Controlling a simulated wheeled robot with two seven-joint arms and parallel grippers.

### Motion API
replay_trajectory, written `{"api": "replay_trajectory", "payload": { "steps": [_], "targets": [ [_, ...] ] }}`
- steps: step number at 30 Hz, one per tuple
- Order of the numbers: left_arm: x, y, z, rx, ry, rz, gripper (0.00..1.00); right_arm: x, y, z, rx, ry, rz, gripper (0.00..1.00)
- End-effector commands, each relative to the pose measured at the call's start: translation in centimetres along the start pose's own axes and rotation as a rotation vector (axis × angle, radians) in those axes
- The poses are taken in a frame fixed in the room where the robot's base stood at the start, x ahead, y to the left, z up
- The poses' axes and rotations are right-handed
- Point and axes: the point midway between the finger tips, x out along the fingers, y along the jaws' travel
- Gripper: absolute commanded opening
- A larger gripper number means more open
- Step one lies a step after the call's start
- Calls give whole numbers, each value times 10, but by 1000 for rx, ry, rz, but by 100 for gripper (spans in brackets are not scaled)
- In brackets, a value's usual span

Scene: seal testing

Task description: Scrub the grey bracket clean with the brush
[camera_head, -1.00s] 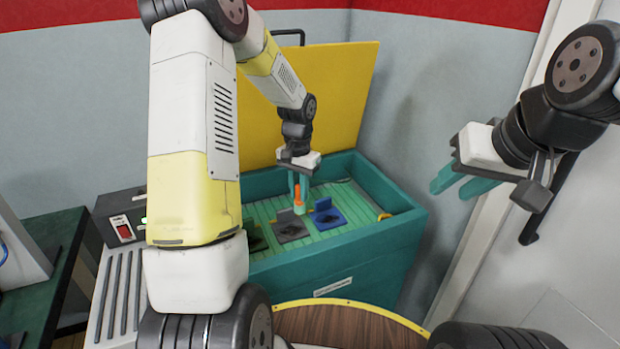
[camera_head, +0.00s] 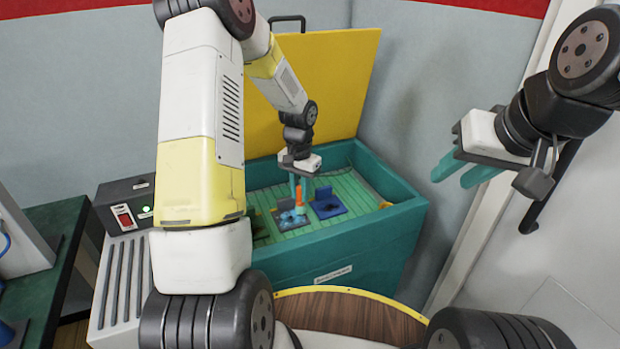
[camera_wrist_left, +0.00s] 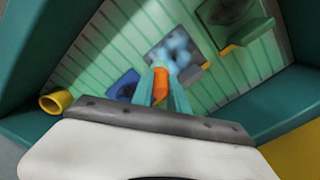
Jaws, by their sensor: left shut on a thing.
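The grey bracket (camera_head: 291,222) lies on the ribbed green floor of the teal tub, and light-blue patches cover part of it. My left gripper (camera_head: 299,190) is shut on the orange-handled brush (camera_head: 299,197), held over the bracket. In the left wrist view the brush (camera_wrist_left: 160,84) is between my left gripper's teal fingers (camera_wrist_left: 164,97), with its tip at the blue-patched grey bracket (camera_wrist_left: 157,56). Its bristles are mostly hidden, so contact is hard to tell. My right gripper (camera_head: 468,172) is open and empty, right of the tub.
A blue bracket (camera_head: 329,207) lies right of the grey one; a dark bracket (camera_wrist_left: 226,10) lies on its other side. The teal tub's walls (camera_head: 345,255) surround them, with its yellow lid (camera_head: 340,90) raised behind. A yellow spout (camera_wrist_left: 56,102) sits at the tub's side.

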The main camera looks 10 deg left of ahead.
Motion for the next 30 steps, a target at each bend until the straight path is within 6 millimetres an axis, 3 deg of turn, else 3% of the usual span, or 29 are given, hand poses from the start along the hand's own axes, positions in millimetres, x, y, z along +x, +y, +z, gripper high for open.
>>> {"api": "replay_trajectory", "payload": {
  "steps": [30],
  "targets": [
    [15,0,0,0,0,0,0,0,0,0,0,0,0,36]
  ]
}}
